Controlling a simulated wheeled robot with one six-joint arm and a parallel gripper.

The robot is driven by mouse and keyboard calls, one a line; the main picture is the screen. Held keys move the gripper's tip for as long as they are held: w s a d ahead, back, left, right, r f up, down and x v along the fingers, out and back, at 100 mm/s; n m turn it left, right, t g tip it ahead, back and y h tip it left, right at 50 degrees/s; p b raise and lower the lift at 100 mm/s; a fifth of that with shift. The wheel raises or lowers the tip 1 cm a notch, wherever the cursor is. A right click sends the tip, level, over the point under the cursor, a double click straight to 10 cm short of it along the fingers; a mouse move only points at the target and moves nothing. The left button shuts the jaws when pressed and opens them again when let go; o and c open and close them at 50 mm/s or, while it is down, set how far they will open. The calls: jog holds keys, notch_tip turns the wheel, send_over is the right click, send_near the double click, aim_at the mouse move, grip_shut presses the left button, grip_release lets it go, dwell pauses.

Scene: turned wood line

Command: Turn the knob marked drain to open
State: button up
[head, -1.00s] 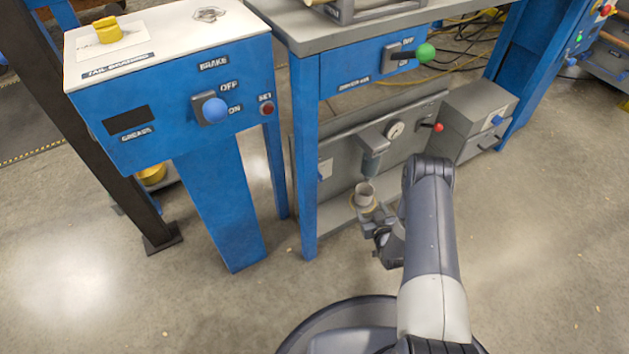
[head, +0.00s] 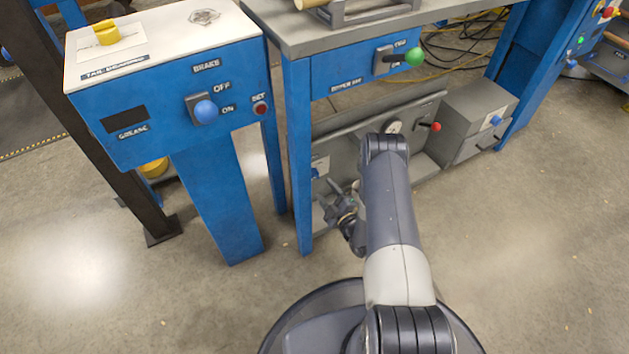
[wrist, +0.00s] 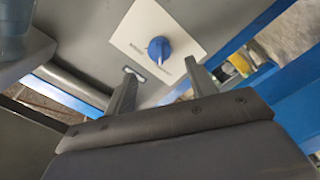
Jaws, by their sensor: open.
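In the wrist view a round blue knob (wrist: 159,49) with a pale pointer sits on a white plate (wrist: 140,22) on a grey panel. A small label (wrist: 134,74) below it is too small to read. My gripper (wrist: 160,69) is open, its two fingers either side of the knob in the picture and apart from it; nothing is between them. In the head view my gripper (head: 326,195) is low under the bench, near the panel's left end. The white plate (head: 320,166) shows just above it, and the knob cannot be made out there.
A blue bench leg (head: 298,165) stands close left of my gripper. A translucent bowl (wrist: 14,28) is at the wrist view's upper left. A gauge (head: 393,127) and red-tipped lever (head: 435,127) are farther right. The floor in front is clear.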

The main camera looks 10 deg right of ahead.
aim_at(314, 175)
jog(key=b+x, duration=0.1)
jog(key=x, duration=0.5)
jog(key=shift+w+b, duration=0.3)
jog(key=shift+b, duration=0.1)
jog(key=c, duration=1)
